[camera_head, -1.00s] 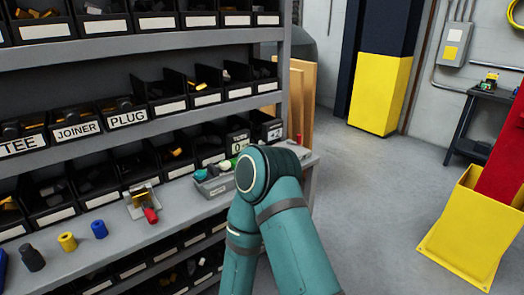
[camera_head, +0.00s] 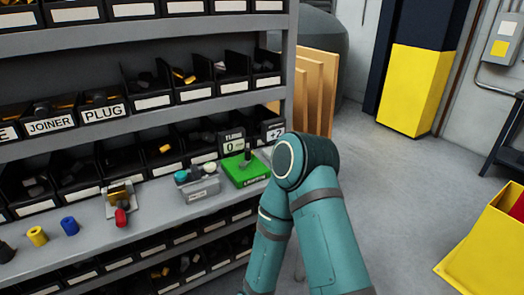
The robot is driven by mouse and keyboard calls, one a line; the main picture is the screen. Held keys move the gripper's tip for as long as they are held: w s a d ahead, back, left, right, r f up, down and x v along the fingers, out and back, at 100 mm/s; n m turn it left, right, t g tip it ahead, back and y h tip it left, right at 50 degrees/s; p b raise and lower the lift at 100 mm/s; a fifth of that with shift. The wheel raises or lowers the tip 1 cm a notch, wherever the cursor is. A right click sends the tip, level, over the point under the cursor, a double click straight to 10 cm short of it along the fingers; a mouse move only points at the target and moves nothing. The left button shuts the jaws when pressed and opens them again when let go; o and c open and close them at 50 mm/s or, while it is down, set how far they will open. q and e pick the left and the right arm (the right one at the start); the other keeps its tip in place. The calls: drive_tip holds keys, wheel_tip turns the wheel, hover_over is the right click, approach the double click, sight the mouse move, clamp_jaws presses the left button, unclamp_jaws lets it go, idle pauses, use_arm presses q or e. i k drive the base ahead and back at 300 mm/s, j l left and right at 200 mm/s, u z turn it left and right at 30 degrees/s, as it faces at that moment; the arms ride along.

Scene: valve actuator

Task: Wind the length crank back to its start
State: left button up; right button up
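A green box (camera_head: 246,172) with a dark upright post or handle (camera_head: 246,154) on top sits on the grey shelf ledge, left of my arm's bent joint. Its front label is too small to read surely, so I cannot confirm that it is the length crank. Behind it stand a card reading "0" (camera_head: 233,144) and a card reading "+2" (camera_head: 274,132). One teal arm of mine rises from the bottom and bends beside the box's right side. Neither gripper is in view.
A grey box with teal and white knobs (camera_head: 197,187) is left of the green box. A red-handled fixture (camera_head: 120,203) and yellow (camera_head: 37,236) and blue (camera_head: 69,226) cylinders stand farther left. Bins fill the shelves. Wooden boards (camera_head: 318,90) lean behind.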

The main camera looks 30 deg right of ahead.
sight(248, 152)
drive_tip(key=l, duration=1.95)
drive_tip(key=i, duration=0.05)
